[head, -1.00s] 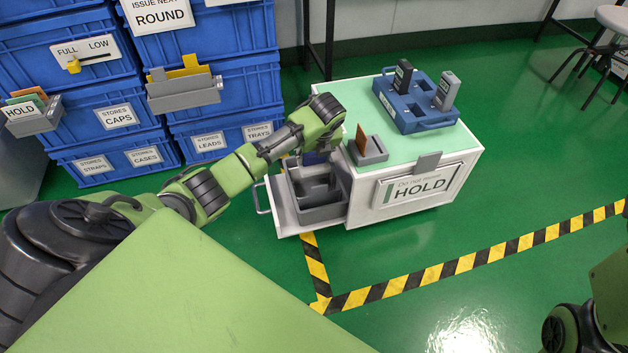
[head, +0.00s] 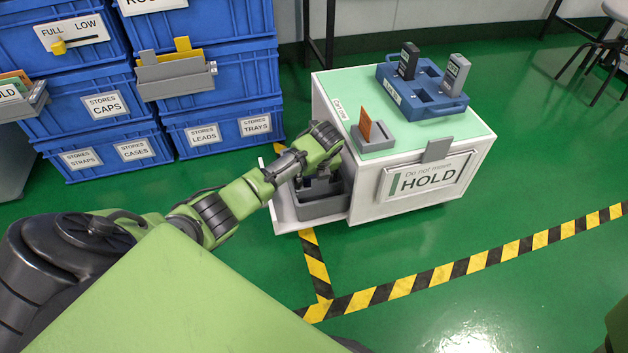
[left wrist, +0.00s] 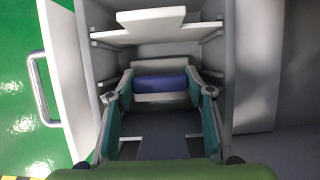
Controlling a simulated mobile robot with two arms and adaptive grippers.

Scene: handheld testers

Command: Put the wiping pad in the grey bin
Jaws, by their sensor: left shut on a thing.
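A grey bin (head: 322,208) sits in the pulled-out white drawer at the left end of the cart. My left gripper (head: 318,184) points down into the bin. In the left wrist view, my left gripper (left wrist: 163,88) is shut on the dark blue wiping pad (left wrist: 160,84), held across between its fingertips. Grey bin walls and floor (left wrist: 165,148) surround the fingers there. The pad is hidden in the head view; I cannot tell whether it touches the bin floor. My right gripper is out of view.
The white cart (head: 430,190) carries a blue rack (head: 425,98) with two testers and a small grey holder (head: 373,139) on its green top. Blue crates (head: 95,105) are stacked at the left. Striped floor tape (head: 440,275) crosses clear green floor in front.

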